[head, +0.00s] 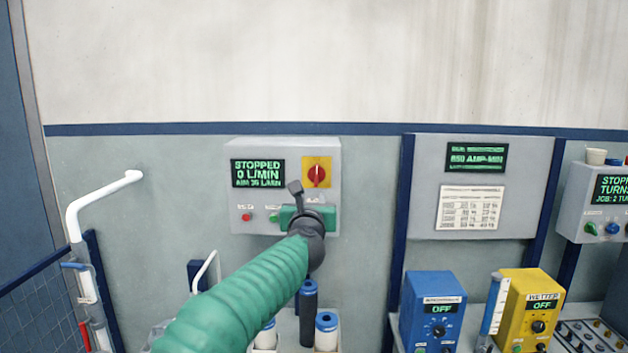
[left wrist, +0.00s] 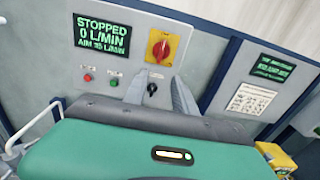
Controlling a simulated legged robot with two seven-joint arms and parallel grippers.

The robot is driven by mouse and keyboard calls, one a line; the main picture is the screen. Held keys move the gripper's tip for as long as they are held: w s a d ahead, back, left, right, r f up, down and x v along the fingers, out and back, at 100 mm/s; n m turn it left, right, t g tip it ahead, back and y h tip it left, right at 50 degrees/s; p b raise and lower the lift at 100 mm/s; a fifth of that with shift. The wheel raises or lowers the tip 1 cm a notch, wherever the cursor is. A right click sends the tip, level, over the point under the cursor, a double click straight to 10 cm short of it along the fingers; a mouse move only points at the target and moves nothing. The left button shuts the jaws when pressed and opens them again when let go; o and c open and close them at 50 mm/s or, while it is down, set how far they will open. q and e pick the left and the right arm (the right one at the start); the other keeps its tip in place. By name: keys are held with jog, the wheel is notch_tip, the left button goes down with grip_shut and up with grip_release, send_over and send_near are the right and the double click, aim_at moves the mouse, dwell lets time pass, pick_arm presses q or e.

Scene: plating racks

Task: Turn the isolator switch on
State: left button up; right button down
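The isolator switch (head: 317,174) is a red rotary knob on a yellow square plate, at the upper right of a grey control box (head: 240,149). Its handle looks about upright in the head view. The knob also shows in the left wrist view (left wrist: 161,49). The box's display (head: 257,173) reads "STOPPED 0 L/MIN". My left gripper (head: 296,187) is in front of the box, just below the isolator. In the left wrist view its two fingers (left wrist: 160,92) stand apart with nothing held. A small black knob (left wrist: 152,89) shows between them. My right gripper is out of view.
A red button (left wrist: 87,78) and a green button (left wrist: 113,83) sit left of the black knob. A blue box (head: 433,305) and a yellow box (head: 533,300) marked OFF stand lower right. A white pipe (head: 100,195) rises at left. Blue-capped bottles (head: 326,330) stand below.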

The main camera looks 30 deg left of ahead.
pick_arm(q)
jog(key=b+v, duration=0.2)
jog(key=v, duration=1.2)
jog(key=shift+s+d+f, duration=0.2)
